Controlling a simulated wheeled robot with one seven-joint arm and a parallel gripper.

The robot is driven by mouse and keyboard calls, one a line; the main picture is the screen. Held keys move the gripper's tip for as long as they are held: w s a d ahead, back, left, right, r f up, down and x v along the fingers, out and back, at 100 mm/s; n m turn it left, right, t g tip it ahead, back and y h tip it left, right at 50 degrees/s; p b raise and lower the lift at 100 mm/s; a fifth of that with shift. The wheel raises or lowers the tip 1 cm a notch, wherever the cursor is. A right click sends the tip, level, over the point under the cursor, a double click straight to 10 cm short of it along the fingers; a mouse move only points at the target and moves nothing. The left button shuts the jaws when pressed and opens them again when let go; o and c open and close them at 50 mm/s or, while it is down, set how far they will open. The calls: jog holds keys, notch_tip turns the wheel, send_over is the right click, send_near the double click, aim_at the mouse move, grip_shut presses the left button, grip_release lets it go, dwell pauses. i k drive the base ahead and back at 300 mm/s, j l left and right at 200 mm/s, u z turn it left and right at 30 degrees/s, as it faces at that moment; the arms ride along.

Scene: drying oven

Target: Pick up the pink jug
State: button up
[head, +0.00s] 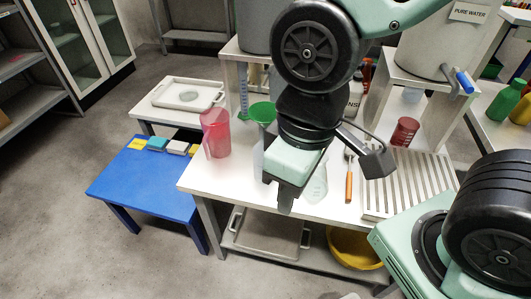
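The pink jug (216,132) is see-through and stands upright on the left end of the white table (225,174). My gripper (286,200) hangs over the front middle of the table, to the right of the jug and apart from it. It points down and is seen nearly edge-on, so the gap between its fingers does not show. No object is visible in it. My arm hides part of the table behind it.
A green funnel (262,112) is close right of the jug. A clear vessel (315,186), a wooden-handled tool (348,184), a slatted rack (415,180) and a dark red beaker (404,131) lie farther right. A lower blue table (140,184) stands left; a yellow basin (352,250) sits below.

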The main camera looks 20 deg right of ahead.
aim_at(215, 122)
jog(key=j+z, duration=0.3)
jog(key=j, duration=0.2)
jog(key=j+z, duration=0.25)
jog(key=j, duration=0.2)
jog(key=k+j+z, duration=0.1)
jog(key=j+z, duration=0.2)
jog(key=j, duration=0.15)
jog(key=k+j+z, duration=0.1)
jog(key=j+z, duration=0.2)
jog(key=j, duration=0.15)
